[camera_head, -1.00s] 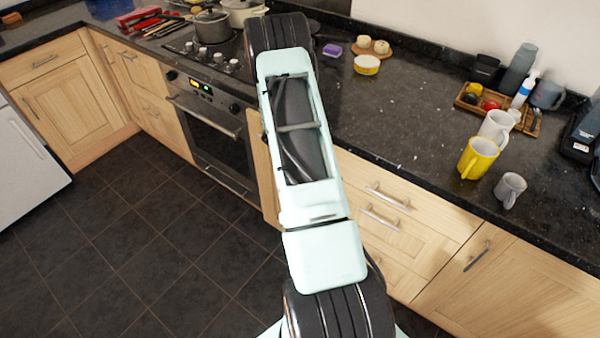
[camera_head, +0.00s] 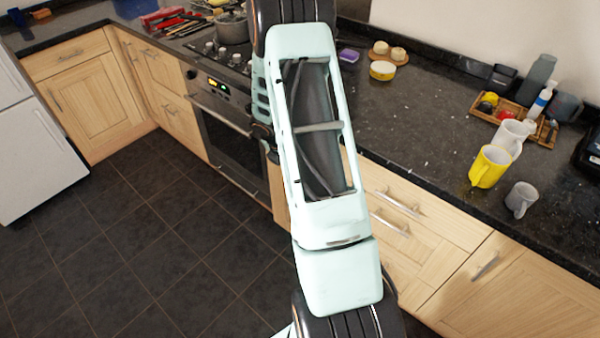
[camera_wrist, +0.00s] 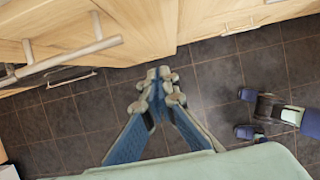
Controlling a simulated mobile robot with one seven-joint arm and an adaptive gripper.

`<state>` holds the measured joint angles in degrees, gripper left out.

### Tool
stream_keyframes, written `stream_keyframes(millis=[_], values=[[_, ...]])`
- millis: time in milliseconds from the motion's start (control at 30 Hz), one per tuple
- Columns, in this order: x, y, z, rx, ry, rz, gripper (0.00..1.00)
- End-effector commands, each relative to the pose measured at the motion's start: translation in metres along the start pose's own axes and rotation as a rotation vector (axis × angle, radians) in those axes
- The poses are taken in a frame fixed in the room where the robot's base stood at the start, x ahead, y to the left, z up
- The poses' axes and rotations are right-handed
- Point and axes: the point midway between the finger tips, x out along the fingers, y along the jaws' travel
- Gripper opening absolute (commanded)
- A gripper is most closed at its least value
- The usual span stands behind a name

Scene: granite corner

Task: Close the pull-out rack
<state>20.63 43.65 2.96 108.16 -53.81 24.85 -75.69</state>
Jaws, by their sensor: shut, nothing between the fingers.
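A narrow wooden front (camera_head: 278,195) shows between the oven and my arm in the head view. It may be the pull-out rack, but my arm hides most of that spot and I cannot tell how far out it is. In the wrist view, a wooden front (camera_wrist: 140,22) with a bar handle (camera_wrist: 70,57) lies at the upper left, its edge standing out near the picture's middle. My gripper (camera_wrist: 160,82) is shut and empty, over the dark floor just below that edge. I cannot tell whether it touches the wood. The head view does not show my gripper.
The oven (camera_head: 225,130) is left of my arm; drawers (camera_head: 410,215) are to its right. The granite counter (camera_head: 430,125) holds a yellow mug (camera_head: 490,166), a grey mug (camera_head: 521,199) and a tray (camera_head: 545,135). The tiled floor (camera_head: 150,240) at left is clear.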

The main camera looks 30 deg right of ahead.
Motion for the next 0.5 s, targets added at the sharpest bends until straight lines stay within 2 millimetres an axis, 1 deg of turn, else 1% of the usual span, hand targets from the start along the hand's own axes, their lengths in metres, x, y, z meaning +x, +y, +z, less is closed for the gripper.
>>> stream_keyframes(millis=[67, 167, 300, 500], values=[[-0.002, 0.0, -0.001, -0.001, -0.002, -0.001, 0.0], [0.003, 0.003, -0.004, -0.007, -0.02, -0.005, 0.0], [0.016, 0.013, -0.009, -0.022, -0.074, -0.014, 0.0], [0.025, 0.029, -0.017, -0.038, -0.17, -0.025, 0.0]])
